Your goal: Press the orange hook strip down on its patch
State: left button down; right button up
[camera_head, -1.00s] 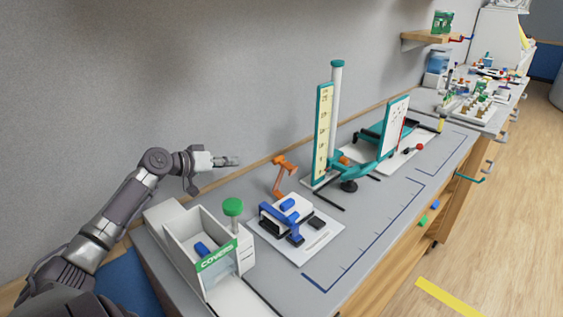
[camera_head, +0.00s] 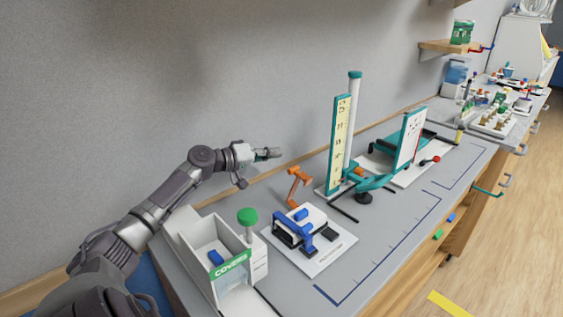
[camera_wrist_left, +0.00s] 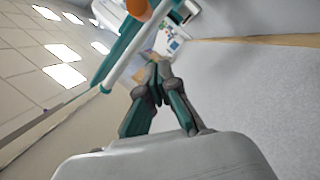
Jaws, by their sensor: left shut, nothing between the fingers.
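My left gripper (camera_head: 268,153) is shut and empty, held in the air near the back wall, above and left of an orange upright (camera_head: 299,173) on the bench. The left wrist view shows its closed fingertips (camera_wrist_left: 156,72). I cannot pick out the orange hook strip or its patch for certain. A small orange piece (camera_head: 293,204) lies at the foot of the upright, too small to identify. Another orange piece (camera_head: 359,171) sits by the teal stand. My right gripper is not in view.
A white box labelled COVERS (camera_head: 232,262) and a green-topped post (camera_head: 248,217) stand at the near left. A blue device on a white plate (camera_head: 318,257) is beside them. A tall teal and white column (camera_head: 354,115) rises behind. The front right bench strip is clear.

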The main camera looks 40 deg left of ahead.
pick_arm(q)
jog(key=d+f+p, duration=0.1)
jog(key=d+f, duration=0.1)
jog(key=d, duration=0.1)
jog(key=shift+d+f+p, duration=0.15)
jog(key=shift+d+p, duration=0.1)
jog(key=shift+p, duration=0.15)
jog(key=shift+d, duration=0.1)
